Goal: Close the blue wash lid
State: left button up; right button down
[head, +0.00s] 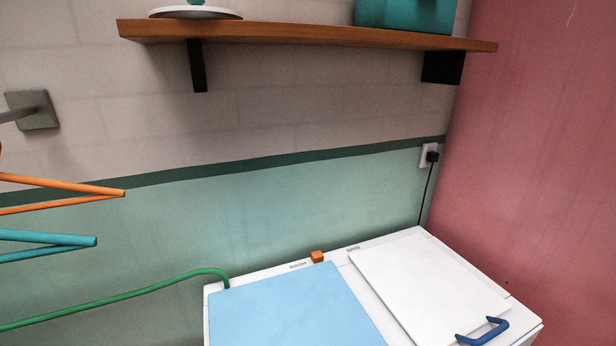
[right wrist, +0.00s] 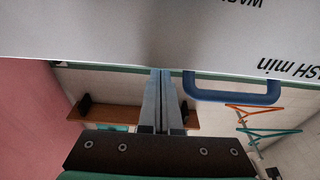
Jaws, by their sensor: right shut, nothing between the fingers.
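The light blue wash lid (head: 290,308) lies at the left of the white washing machine top, and it looks flat; its near edge is cut off by the frame. Neither gripper shows in the head view. In the right wrist view my right gripper (right wrist: 160,73) is shut and empty, its fingertips at the edge of a pale, printed machine surface (right wrist: 130,35). I cannot tell whether they touch it. The blue lid is not recognisable in that view.
A white lid (head: 428,290) with a dark blue handle (head: 484,331) lies right of the blue lid. A blue handle (right wrist: 235,95) shows beside my right fingers. A small orange block (head: 317,257) sits behind the blue lid. A green hose (head: 130,300) runs left. A wooden shelf (head: 310,36) hangs above.

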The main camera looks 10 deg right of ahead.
notch_tip(320, 180, up, 4)
jog(key=p, duration=0.3)
jog(key=shift+f, duration=0.1)
jog(key=shift+s+r+p, duration=0.2)
jog(key=shift+p, duration=0.3)
jog(key=f, duration=0.1)
jog(key=s+f+b, duration=0.1)
jog(key=f+b, duration=0.1)
jog(key=shift+s+d, duration=0.3)
jog(key=shift+s, duration=0.05)
jog(key=s+f+b, duration=0.1)
jog(key=s, duration=0.1)
jog(key=s+d+f+b, duration=0.1)
jog(key=s+f+b, duration=0.1)
jog(key=shift+s+f, duration=0.2)
jog(key=shift+s, duration=0.2)
jog(key=shift+s+f+b, duration=0.1)
jog(key=shift+s+b, duration=0.15)
jog(key=shift+b, duration=0.15)
jog(key=shift+s, duration=0.1)
